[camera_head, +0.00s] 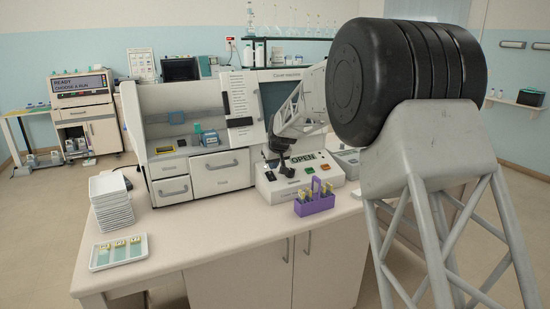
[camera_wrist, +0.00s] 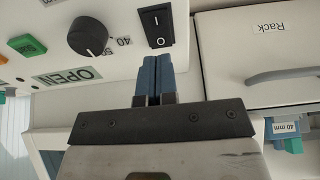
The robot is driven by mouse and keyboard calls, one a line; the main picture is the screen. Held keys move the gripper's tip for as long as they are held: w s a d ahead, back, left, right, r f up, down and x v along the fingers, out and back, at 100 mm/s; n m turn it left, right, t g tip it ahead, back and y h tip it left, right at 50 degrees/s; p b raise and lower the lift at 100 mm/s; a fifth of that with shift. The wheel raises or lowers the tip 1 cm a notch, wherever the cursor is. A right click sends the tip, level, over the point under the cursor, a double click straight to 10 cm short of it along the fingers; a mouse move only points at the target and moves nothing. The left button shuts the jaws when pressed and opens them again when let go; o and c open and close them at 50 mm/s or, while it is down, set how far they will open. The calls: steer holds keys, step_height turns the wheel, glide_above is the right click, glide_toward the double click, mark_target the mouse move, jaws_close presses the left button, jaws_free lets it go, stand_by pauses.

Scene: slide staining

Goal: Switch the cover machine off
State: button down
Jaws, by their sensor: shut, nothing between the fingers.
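The cover machine (camera_head: 211,98) is a white bench unit with a sloped control panel (camera_head: 301,181) at its lower right. In the wrist view, upside down, the panel carries a black rocker switch (camera_wrist: 157,27) marked I and O. My gripper (camera_wrist: 157,58) is shut and empty, its blue fingertips right at the O end of the switch. I cannot tell whether they touch it or which side is pressed. In the head view my gripper (camera_head: 272,165) is over the panel's left part and hides some of it.
The panel also has a black knob (camera_wrist: 88,37), a green button (camera_wrist: 27,45) and an OPEN display (camera_head: 303,157). A purple rack (camera_head: 316,205) with slides stands in front. Stacked white trays (camera_head: 111,203) and a slide tray (camera_head: 119,252) are at left. Bench space between is clear.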

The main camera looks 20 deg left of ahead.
mark_target(270, 173)
steer(key=shift+x, duration=1.75)
